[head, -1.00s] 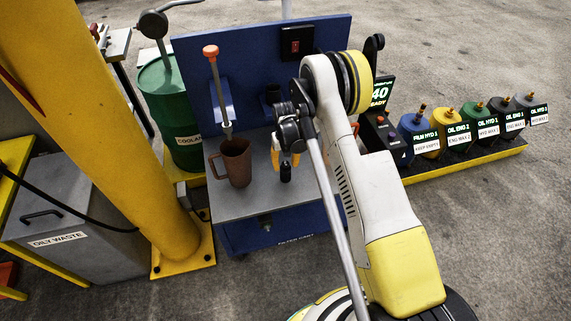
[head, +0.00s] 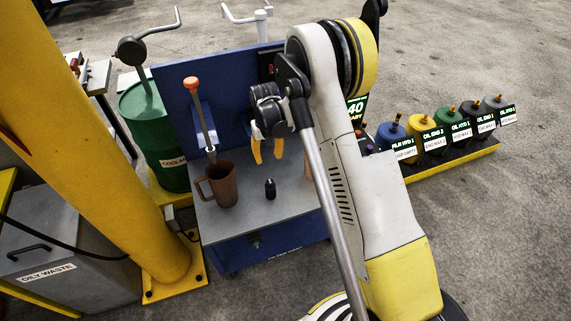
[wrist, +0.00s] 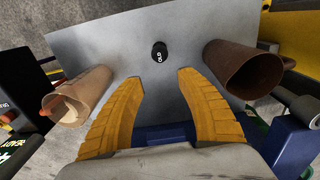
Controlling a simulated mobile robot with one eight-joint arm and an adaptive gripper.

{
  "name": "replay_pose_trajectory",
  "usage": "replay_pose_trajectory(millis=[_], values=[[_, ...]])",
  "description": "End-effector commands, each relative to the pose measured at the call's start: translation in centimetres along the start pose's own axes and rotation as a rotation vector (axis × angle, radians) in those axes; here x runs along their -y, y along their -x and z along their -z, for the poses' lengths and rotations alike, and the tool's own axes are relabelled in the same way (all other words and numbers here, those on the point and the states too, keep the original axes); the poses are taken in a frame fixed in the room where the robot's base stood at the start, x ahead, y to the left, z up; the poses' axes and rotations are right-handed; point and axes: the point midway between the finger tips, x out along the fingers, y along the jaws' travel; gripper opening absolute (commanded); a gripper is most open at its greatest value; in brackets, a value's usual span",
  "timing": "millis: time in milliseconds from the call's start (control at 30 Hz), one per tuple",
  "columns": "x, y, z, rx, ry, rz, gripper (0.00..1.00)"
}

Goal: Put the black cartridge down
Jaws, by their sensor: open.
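The black cartridge (head: 270,188) stands upright on the grey bench top (head: 240,222), to the right of the brown jug. In the wrist view the cartridge (wrist: 159,51) shows from above with "OLD" on its top, beyond my fingertips and apart from them. My gripper (head: 268,158) has yellow fingers and is open and empty above and behind the cartridge. In the wrist view my gripper (wrist: 160,80) shows its two fingers spread wide with nothing between them.
A brown jug (head: 222,186) stands left of the cartridge; a tan cup-like container (wrist: 85,95) is on the other side. A blue back panel (head: 172,105) with an orange-topped lever (head: 201,115) rises behind. Several coloured oil bottles stand in a rack (head: 462,155) at right.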

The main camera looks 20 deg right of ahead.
Motion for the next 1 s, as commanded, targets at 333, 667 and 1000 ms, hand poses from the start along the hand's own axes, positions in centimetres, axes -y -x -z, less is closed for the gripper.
replay_pose_trajectory(millis=[333, 667, 1000], values=[[0.0, 18.2, -6.0, -0.193, 0.000, 0.000, 0.44], [0.0, 28.1, -17.5, -0.394, 0.000, 0.000, 0.44], [0.0, 29.1, -27.4, -0.562, 0.000, 0.000, 0.44]])
